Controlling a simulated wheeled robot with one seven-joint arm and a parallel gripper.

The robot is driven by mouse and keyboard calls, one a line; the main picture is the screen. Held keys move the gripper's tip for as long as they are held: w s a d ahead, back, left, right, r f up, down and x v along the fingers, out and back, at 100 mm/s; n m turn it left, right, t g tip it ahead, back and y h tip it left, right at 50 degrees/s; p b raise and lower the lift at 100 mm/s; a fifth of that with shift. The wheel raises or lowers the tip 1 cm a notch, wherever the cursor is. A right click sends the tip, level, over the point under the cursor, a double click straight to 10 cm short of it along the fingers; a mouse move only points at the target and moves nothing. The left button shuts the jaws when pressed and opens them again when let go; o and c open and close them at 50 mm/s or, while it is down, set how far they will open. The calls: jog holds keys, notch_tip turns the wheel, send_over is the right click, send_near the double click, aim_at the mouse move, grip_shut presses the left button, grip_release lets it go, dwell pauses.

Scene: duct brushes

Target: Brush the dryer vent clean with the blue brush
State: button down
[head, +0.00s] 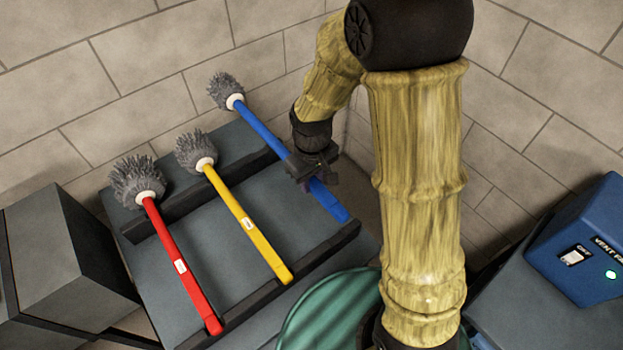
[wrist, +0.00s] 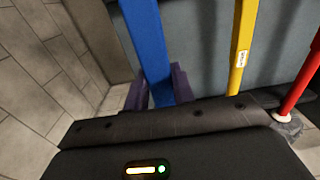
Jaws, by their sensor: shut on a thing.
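The blue brush (head: 263,133) has a blue handle, a white collar and a grey bristle head. It lies slanted at the right of the rack (head: 201,238), its bristle head at the upper left. My gripper (head: 314,172) is shut on the blue handle about midway along it. In the wrist view the blue handle (wrist: 147,45) runs down between the two dark fingers (wrist: 160,90). I cannot tell whether the handle is lifted off the rack bars.
A yellow brush (head: 240,217) and a red brush (head: 179,262) lie on the rack left of the blue one. The yellow handle is nearest my gripper. A grey box (head: 68,255) stands at the left. Block walls (head: 150,60) close the back.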

jog(key=shift+r+p, duration=1.05)
jog(key=shift+r, duration=0.35)
